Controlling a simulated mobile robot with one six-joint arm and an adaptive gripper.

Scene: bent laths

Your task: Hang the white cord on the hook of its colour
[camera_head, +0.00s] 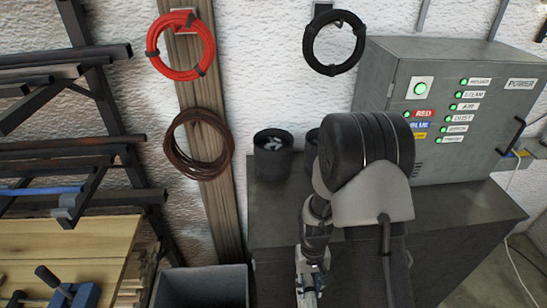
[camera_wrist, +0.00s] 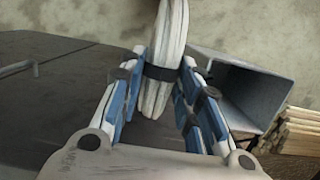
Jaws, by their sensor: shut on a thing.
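The white cord (camera_wrist: 172,35) is a coil with a black tie band, seen nearly edge-on in the wrist view. My gripper (camera_wrist: 162,72) is shut on it, with blue-and-grey fingers on both sides near the band. In the head view my gripper (camera_head: 310,285) is low in the middle, partly hidden by my arm, and the cord cannot be made out there. I cannot pick out a clearly white hook in either view.
A red coil (camera_head: 153,52) and a black coil (camera_head: 309,48) hang on the wall, with a brown coil (camera_head: 171,150) below the red one. A grey power box (camera_head: 385,75) and dark cups (camera_head: 272,160) stand on the dark cabinet (camera_head: 480,215). An open grey bin (camera_wrist: 262,90) is beside it.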

